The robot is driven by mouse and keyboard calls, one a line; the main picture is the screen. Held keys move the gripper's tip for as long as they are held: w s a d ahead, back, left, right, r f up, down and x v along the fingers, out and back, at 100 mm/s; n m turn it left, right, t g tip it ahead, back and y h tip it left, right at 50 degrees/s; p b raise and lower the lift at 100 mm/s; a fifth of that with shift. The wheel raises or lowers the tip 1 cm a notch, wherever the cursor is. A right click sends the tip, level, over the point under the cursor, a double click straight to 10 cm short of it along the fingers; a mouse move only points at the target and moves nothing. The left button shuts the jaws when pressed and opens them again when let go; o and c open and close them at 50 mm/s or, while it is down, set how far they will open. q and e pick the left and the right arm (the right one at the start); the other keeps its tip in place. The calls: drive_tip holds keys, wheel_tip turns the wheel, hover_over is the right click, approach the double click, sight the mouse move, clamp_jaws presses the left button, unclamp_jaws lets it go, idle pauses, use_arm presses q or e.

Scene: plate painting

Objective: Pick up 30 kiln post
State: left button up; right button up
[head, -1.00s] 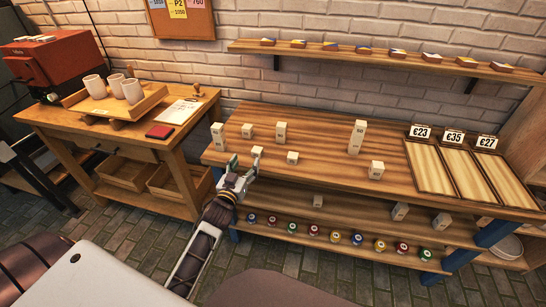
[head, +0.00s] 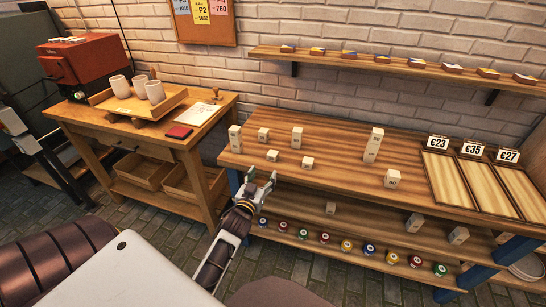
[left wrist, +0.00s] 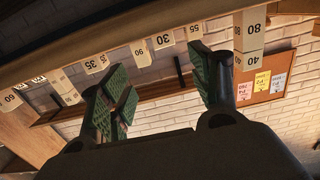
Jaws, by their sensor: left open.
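Pale kiln posts stand on the wooden bench (head: 330,178): short blocks and a few taller stacks. Their numbers are too small to read in the head view. In the left wrist view, the post labelled 30 (left wrist: 162,41) shows between the fingers, close to posts marked 90 (left wrist: 139,50) and 55 (left wrist: 195,28). I cannot tell for certain which block it is in the head view. My left gripper (head: 263,181) is open and empty at the bench's front edge, just in front of a short post (head: 272,155). My right gripper is not in view.
A tall stack (head: 235,139) stands at the bench's left end, another tall stack (head: 373,144) further right. Price trays (head: 452,185) fill the right end. A lower shelf holds posts (head: 413,222) and paint jars (head: 346,246). A side table (head: 110,118) stands left.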

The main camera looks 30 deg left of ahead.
sight(273, 156)
use_arm(q)
drive_tip(key=x, duration=0.4)
drive_tip(key=shift+w, duration=0.35)
drive_tip(key=shift+x, duration=1.3)
drive_tip(key=shift+w+a, duration=0.2)
drive_tip(key=shift+w, duration=0.15)
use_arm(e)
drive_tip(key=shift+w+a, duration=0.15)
use_arm(q)
drive_tip(key=shift+w, duration=0.15)
